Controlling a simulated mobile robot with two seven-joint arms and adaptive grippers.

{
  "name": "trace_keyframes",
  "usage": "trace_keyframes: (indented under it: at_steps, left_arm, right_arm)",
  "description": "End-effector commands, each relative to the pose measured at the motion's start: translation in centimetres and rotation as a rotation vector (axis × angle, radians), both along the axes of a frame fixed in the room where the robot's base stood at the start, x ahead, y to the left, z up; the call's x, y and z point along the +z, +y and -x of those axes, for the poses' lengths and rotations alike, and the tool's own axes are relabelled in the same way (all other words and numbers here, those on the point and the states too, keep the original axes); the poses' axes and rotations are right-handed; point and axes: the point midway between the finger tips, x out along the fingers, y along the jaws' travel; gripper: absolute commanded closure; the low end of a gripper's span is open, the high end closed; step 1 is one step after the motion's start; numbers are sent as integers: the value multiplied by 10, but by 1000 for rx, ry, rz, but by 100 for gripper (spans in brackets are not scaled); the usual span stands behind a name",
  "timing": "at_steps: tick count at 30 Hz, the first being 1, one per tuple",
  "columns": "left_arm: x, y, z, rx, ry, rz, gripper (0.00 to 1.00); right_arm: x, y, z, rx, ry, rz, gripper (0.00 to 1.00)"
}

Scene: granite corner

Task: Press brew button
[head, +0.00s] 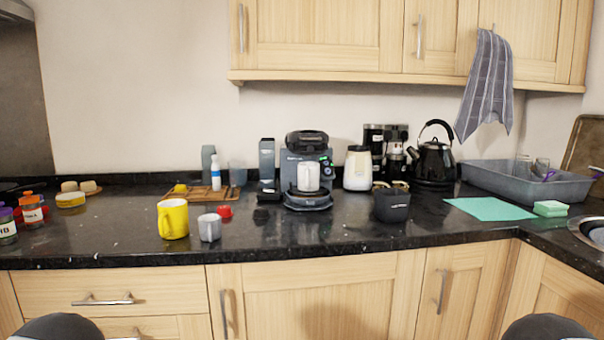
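A dark grey coffee machine (292,168) stands on the black granite counter near the middle of the head view. A white mug (308,178) sits in it, above the drip tray. A small green-lit spot (326,161) shows on the machine's front, to the upper right of the mug. The brew button is too small to make out for certain. Neither gripper is in view. Only dark rounded parts of my own body show at the bottom left and bottom right edges.
A yellow mug (173,219), grey cup (209,227) and red lid (225,212) stand left of the machine. A black container (392,205) is at its right. A kettle (433,161) and grey basin (525,181) stand farther right. The counter directly before the machine is clear.

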Motion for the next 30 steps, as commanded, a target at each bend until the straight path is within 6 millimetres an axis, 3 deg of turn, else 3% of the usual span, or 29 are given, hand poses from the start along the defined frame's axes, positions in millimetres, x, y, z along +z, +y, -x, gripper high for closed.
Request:
trace_keyframes:
  at_steps: [8, 14, 30]
  left_arm:
    - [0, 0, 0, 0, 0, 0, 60]
    - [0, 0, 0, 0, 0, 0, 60]
    - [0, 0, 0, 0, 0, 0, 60]
  right_arm:
    - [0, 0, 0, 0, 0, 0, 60]
    - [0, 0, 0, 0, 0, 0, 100]
    - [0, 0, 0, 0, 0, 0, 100]
